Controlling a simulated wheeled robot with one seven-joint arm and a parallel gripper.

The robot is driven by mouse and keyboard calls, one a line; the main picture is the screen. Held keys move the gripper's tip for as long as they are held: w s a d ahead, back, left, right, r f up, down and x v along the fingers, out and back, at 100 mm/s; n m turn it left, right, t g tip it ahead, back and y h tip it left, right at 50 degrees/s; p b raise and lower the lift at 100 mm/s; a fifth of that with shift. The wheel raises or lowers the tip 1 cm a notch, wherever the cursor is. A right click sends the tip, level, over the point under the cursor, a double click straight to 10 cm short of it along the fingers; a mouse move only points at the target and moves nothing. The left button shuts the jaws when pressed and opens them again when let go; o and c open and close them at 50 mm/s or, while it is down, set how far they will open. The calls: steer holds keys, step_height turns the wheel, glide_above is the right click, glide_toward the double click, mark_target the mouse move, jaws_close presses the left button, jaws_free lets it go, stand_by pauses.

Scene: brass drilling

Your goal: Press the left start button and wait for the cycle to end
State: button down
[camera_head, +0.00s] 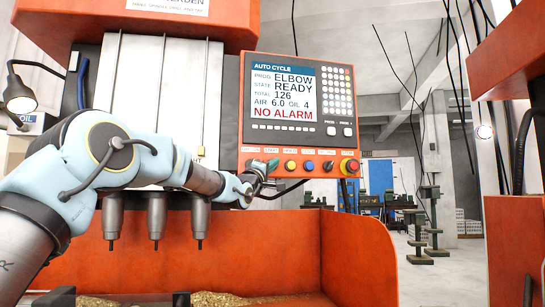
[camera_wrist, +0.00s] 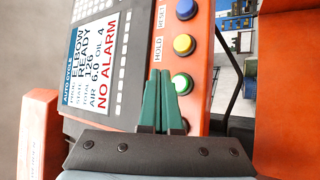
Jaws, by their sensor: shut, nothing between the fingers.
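The orange control panel (camera_head: 244,110) stands in the middle of the head view. Its screen (camera_head: 288,90) reads PROG ELBOW, STATE READY, TOTAL 126 and NO ALARM. A row of buttons runs along its lower edge. My gripper (camera_head: 270,166) is at the left end of this row, its green fingers shut and empty. In the wrist view my gripper (camera_wrist: 160,73) points along the row, its tips beside a lit green button (camera_wrist: 182,83). I cannot tell whether they touch the panel. The fingers hide the panel's leftmost button area.
A yellow button (camera_wrist: 183,44) labelled HOLD and a blue button (camera_wrist: 186,9) labelled RESET follow the green one. A red emergency stop (camera_head: 349,166) sits at the row's right end. Several drill spindles (camera_head: 156,218) hang at left, above an orange tray wall (camera_head: 270,250).

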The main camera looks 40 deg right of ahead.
steer(key=shift+w+d+p, duration=0.4)
steer(key=shift+w+p, duration=0.1)
steer(key=shift+w, duration=0.15)
steer(key=shift+w+d+p, duration=0.4)
steer(key=shift+w+p, duration=0.1)
steer(key=shift+w, duration=0.15)
stand_by(1.1)
steer(key=shift+w+d+p, duration=0.25)
steer(key=shift+w+p, duration=0.1)
